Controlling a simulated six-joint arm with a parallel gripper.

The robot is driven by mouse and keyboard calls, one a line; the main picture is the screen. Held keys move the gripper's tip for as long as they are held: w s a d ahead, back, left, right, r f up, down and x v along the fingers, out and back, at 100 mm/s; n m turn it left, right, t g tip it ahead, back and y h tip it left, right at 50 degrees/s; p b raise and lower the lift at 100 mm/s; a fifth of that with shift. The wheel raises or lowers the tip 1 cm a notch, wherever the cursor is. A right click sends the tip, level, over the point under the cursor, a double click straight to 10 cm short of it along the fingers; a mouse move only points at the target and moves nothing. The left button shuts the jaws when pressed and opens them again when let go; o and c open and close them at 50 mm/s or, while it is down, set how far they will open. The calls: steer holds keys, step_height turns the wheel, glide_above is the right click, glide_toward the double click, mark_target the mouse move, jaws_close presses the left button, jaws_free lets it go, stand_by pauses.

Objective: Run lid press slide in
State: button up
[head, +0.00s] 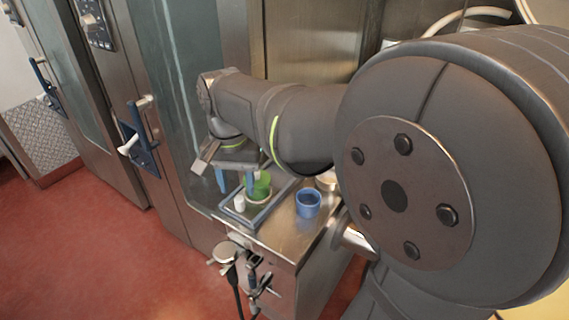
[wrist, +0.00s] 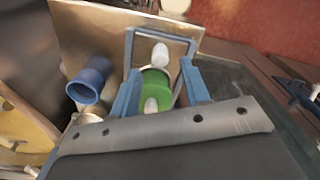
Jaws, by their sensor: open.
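My gripper (head: 235,184) is open, its blue fingers pointing down over the steel table. In the wrist view its fingers (wrist: 160,70) stand on either side of a green round piece (wrist: 155,82), apart from it as far as I can tell. The green piece (head: 262,187) also shows in the head view, just right of the fingers. A small white piece (head: 239,203) stands beside it; in the wrist view one white piece (wrist: 160,53) is beyond the green and another (wrist: 151,105) is nearer. A blue-grey frame (head: 262,218) surrounds these pieces. I cannot tell which part is the lid press.
A blue cup (head: 307,204) stands on the steel tabletop (head: 291,236) right of the frame; it also shows in the wrist view (wrist: 91,80). A pale round vessel (head: 326,180) is behind it, partly hidden by my arm. A glass-fronted steel cabinet (head: 165,70) stands close on the left.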

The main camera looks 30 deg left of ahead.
mark_target(239, 198)
step_height(239, 198, down, 5)
steer(key=shift+f, duration=0.1)
stand_by(0.3)
jaws_close()
